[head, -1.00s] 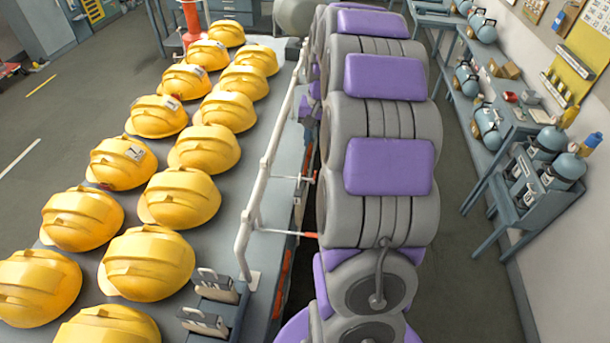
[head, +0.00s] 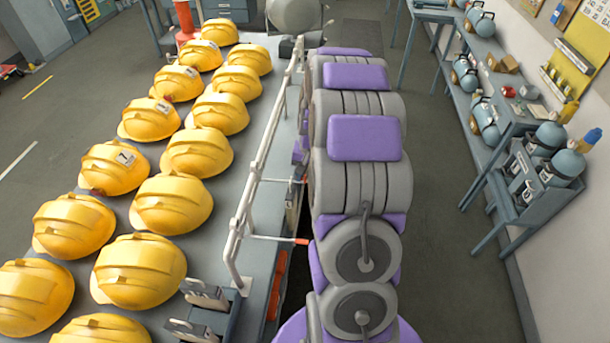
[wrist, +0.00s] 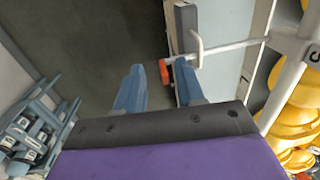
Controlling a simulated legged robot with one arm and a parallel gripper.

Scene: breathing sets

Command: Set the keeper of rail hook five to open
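My gripper (wrist: 160,68) shows in the wrist view with its two blue-grey fingers apart. A rail hook (wrist: 225,48) is a pale rod with an orange-red tip (wrist: 164,72). The tip appears between the fingertips, closer to the right one; I cannot tell if they touch. A white bent piece (wrist: 199,46), perhaps the keeper, stands on the rod near the tip; its setting is unclear. In the head view the white rail (head: 243,215) carries orange-tipped hooks, including a near one (head: 301,241) and a farther one (head: 300,181). Hook numbers are not readable. My gripper is hidden there.
Yellow helmets (head: 172,203) cover the bench (head: 215,255) left of the rail. Dark clamp-like fittings (head: 205,295) stand at its near edge. A wall bench with blue cylinders (head: 485,115) and a low stand (head: 545,190) are at right. Floor (head: 440,200) between is clear.

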